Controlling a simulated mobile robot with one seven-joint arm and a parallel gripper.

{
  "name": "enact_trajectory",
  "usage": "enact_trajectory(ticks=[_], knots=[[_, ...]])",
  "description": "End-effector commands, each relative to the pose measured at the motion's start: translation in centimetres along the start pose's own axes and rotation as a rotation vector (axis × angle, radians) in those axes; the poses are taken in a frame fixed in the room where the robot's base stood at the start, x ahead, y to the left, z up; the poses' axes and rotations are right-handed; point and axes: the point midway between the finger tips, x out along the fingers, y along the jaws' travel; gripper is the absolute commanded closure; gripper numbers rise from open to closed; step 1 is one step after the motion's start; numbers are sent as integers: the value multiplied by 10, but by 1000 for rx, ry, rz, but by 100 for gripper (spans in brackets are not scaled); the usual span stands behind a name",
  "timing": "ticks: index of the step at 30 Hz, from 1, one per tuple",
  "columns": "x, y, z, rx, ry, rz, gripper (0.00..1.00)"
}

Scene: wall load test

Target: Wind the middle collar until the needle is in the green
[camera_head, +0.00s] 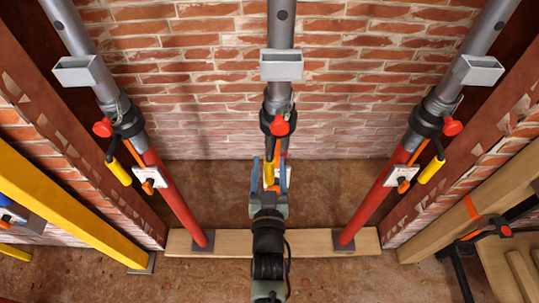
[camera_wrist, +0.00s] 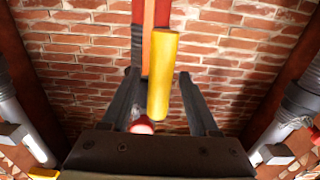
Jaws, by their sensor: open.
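The middle prop has a grey upper tube (camera_head: 281,30), a black collar (camera_head: 277,106) and a red knob (camera_head: 279,126). A yellow crank handle (camera_head: 268,174) hangs below the collar; it also shows in the wrist view (camera_wrist: 162,75). My gripper (camera_head: 269,168) is open, with one finger on each side of the yellow handle. In the wrist view my gripper (camera_wrist: 160,78) shows gaps between handle and fingers. The middle gauge plate (camera_head: 288,177) is mostly hidden behind my gripper, and its needle and green zone cannot be read.
Similar props stand left (camera_head: 172,195) and right (camera_head: 375,200), each with a yellow handle and small gauge. A wooden sole plate (camera_head: 320,240) lies on the floor. A yellow beam (camera_head: 70,210) leans left; timber and a black-orange clamp (camera_head: 470,232) are at right. A brick wall (camera_head: 210,90) stands behind.

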Motion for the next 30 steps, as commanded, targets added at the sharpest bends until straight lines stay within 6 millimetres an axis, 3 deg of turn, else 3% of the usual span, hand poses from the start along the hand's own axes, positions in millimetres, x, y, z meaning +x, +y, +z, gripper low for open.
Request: enact_trajectory(ticks=[7, 18, 28, 30], knots=[[23, 0, 0, 0, 1, 0, 39], [27, 0, 0, 1, 0, 0, 39], [27, 0, 0, 1, 0, 0, 98], [27, 0, 0, 1, 0, 1, 100]])
